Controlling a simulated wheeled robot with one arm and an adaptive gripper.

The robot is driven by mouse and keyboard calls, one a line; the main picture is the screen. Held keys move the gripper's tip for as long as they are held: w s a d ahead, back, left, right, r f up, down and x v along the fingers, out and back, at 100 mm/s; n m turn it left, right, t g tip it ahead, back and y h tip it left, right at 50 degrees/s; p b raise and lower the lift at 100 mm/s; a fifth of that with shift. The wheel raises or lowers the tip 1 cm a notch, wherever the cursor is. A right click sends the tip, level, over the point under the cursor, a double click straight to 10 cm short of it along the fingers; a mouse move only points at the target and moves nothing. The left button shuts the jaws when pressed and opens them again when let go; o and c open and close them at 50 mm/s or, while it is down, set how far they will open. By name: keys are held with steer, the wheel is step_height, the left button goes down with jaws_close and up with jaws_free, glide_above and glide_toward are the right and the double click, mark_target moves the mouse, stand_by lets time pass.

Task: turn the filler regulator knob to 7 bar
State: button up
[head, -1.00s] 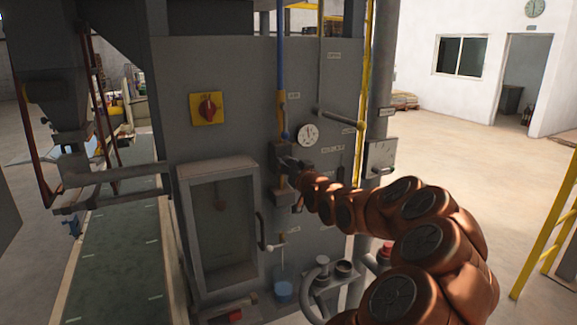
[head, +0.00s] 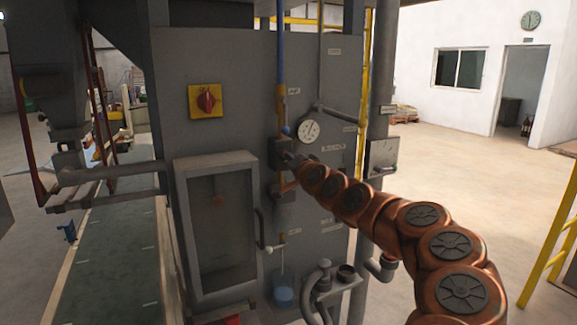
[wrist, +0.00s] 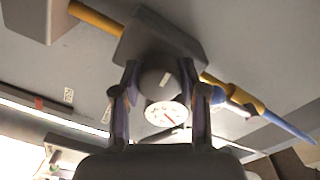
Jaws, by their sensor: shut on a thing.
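The regulator (head: 283,152) is a dark grey block on the filler's front panel, between the blue pipe above and an orange pipe below. In the wrist view its grey body (wrist: 160,36) carries a round grey knob (wrist: 157,80) with a pale mark line. My gripper (wrist: 160,88) is shut on this knob, one finger on each side. In the head view my gripper (head: 292,160) is small and dark at the regulator. A round white gauge (head: 309,131) sits up and right of the regulator. A white dial with a red needle (wrist: 166,114) shows between my fingers. Its figures are unreadable.
A yellow plate with a red rotary switch (head: 206,101) is at upper left of the panel. A framed glass door (head: 217,225) is below it. A lever valve (head: 336,117) and a grey box (head: 382,156) are at right. Open floor lies farther right.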

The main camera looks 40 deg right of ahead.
steer(key=shift+m, duration=0.3)
stand_by(0.4)
steer(key=o, duration=1.1)
steer(key=shift+o, duration=0.2)
steer(key=shift+s, duration=0.2)
steer(key=v, duration=1.1)
steer(key=shift+s+a, duration=0.15)
steer(key=shift+s, duration=0.15)
